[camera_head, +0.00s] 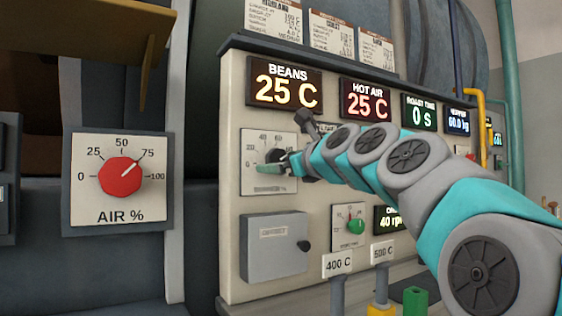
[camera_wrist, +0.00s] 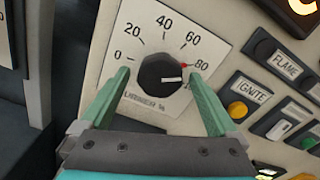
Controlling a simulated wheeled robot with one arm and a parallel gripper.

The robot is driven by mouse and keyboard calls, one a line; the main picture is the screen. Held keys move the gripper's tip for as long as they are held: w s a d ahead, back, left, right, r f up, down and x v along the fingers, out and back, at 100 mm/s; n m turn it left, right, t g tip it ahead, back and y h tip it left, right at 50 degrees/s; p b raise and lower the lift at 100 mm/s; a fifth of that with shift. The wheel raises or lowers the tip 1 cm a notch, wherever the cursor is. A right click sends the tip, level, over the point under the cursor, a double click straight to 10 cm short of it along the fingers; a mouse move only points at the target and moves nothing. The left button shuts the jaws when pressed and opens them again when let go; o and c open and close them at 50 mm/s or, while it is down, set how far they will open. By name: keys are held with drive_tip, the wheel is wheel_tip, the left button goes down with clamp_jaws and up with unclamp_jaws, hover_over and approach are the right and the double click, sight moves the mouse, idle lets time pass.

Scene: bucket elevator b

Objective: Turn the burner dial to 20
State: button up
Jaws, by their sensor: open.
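The burner dial is a black round knob (camera_wrist: 160,74) on a white scale plate (camera_wrist: 145,30) in the wrist view. The scale runs 0, 20, 40, 60, 80, with the last number mostly hidden by a finger. The knob's white pointer line aims right, below 80, toward that hidden number. A small red mark lies beside 80. My gripper (camera_wrist: 158,74) is open, with one green finger on each side of the knob; contact cannot be told. In the head view, my gripper (camera_head: 276,166) covers part of the dial's scale plate (camera_head: 249,181).
Right of the dial are IGNITE (camera_wrist: 252,90) and FLAME (camera_wrist: 284,62) labels with an amber button (camera_wrist: 237,110). A red AIR % dial (camera_head: 120,177) is at left. Displays (camera_head: 284,88) sit above, and a grey box (camera_head: 274,247) and small green knob (camera_head: 355,226) below.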

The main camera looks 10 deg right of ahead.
drive_tip(key=shift+c, duration=0.4)
drive_tip(key=c, duration=1.3)
